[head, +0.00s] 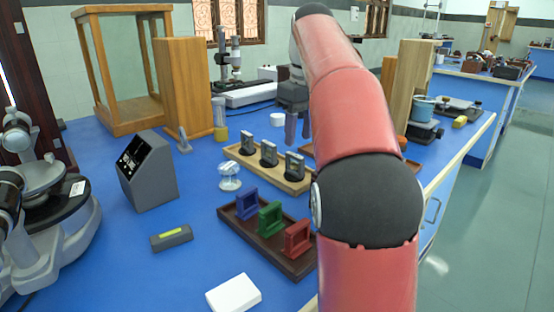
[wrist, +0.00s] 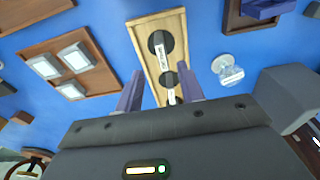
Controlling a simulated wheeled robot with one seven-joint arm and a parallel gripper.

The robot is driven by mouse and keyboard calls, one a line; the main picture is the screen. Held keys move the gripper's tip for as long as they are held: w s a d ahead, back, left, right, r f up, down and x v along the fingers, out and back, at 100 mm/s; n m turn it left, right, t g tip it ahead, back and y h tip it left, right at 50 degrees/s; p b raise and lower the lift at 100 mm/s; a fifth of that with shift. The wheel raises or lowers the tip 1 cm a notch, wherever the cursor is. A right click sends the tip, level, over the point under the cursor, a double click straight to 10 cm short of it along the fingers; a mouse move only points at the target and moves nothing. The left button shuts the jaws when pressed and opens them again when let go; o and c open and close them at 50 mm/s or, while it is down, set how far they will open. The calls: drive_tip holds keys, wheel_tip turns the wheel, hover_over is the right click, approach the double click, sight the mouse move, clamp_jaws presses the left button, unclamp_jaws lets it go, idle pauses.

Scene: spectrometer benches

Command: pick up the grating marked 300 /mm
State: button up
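Three gratings in dark frames on black round feet stand in a row on a pale wooden tray (head: 257,179). In the head view they are the left grating (head: 243,144), the middle grating (head: 268,154) and the right grating (head: 294,166). In the wrist view, white labels show on them, too small to read, so I cannot tell which is 300 /mm. My gripper (head: 298,138) is open and empty beyond the tray in the head view. In the wrist view its purple fingers (wrist: 161,76) are spread, with the tray (wrist: 140,37) between and below them.
A dark tray (head: 270,250) holds blue, green and red holders in front. A glass piece (head: 229,178) stands left of the grating tray. A grey box (head: 148,172) is further left. A brown tray (wrist: 90,85) with white-framed pieces lies left in the wrist view. Blue bench is free between.

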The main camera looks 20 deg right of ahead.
sight(295, 155)
drive_tip(key=f, duration=0.2)
drive_tip(key=f+b, duration=0.1)
drive_tip(key=f, duration=0.2)
drive_tip(key=f+b, duration=0.1)
drive_tip(key=f, duration=0.1)
drive_tip(key=shift+w+a+f, duration=0.25)
drive_tip(key=shift+a+f, duration=0.1)
drive_tip(key=shift+c, duration=0.2)
clamp_jaws()
